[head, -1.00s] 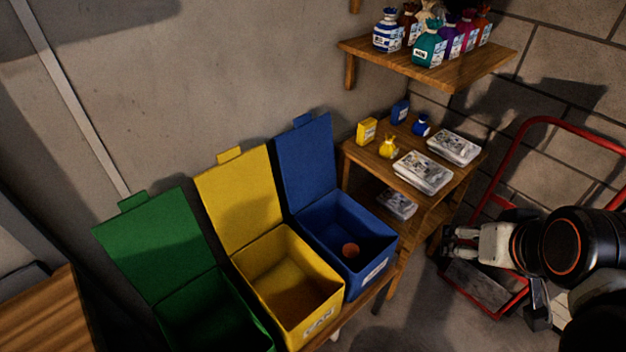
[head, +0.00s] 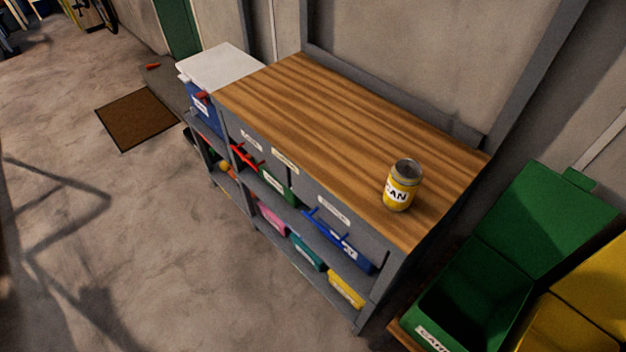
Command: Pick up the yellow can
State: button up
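The yellow can (head: 399,188) stands upright on the wooden top of a workbench (head: 320,110), close to its right front corner. It has a white label with dark letters reading "CAN" and a grey metal top. Nothing touches it. My gripper is not in the head view now.
An open green bin (head: 545,215) and part of a yellow bin (head: 590,300) stand right of the workbench. Shelves under the top hold several coloured boxes, one of them blue (head: 340,245). A wall rises behind. The floor (head: 150,240) at the left is clear, with a brown mat (head: 140,118).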

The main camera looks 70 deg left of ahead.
aim_at(404, 179)
jog(key=u, duration=1.95)
